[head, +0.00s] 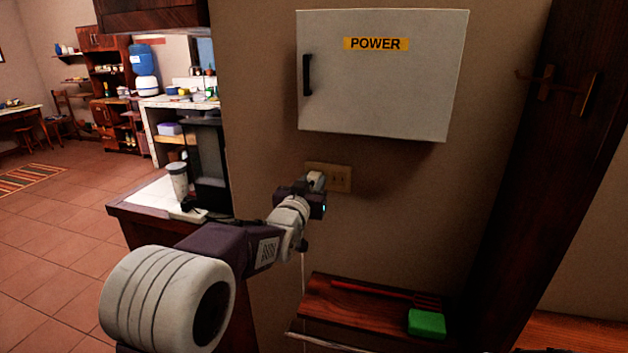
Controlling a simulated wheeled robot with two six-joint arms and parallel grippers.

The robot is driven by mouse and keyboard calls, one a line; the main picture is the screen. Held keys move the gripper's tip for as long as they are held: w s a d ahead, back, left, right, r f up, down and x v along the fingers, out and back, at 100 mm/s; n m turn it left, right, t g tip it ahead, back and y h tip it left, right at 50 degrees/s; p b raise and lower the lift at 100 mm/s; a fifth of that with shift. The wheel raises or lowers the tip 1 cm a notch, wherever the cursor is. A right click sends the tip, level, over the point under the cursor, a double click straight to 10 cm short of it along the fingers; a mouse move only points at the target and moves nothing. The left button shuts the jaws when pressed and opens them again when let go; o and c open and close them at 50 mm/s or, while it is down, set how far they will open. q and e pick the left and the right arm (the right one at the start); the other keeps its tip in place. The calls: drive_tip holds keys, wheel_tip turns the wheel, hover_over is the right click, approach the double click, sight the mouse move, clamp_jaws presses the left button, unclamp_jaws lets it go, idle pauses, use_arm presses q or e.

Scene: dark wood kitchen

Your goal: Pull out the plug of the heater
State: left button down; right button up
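A beige wall outlet (341,179) is on the wall below the white power box. My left gripper (316,182) reaches in from the left and is right at the outlet, covering its left part. A small pale shape at the gripper's tip may be the plug or a finger; I cannot tell which. A thin pale cord (303,275) hangs down below the gripper. The fingers are too small and hidden to show whether they are open or shut. The heater is not identifiable in view. My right gripper is not in view.
The white power box (380,90) hangs above the outlet. A counter with a blender (180,185) stands at left, and a dark wood post (545,140) at right.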

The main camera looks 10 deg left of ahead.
sight(312, 182)
use_arm(q)
drive_tip(key=shift+s+f, duration=0.15)
drive_tip(key=shift+s+b, duration=0.45)
drive_tip(key=shift+s, duration=0.65)
drive_tip(key=shift+s+a+b, duration=0.1)
drive_tip(key=shift+s+b, duration=0.75)
drive_tip(key=shift+s, duration=0.85)
drive_tip(key=shift+r, duration=0.2)
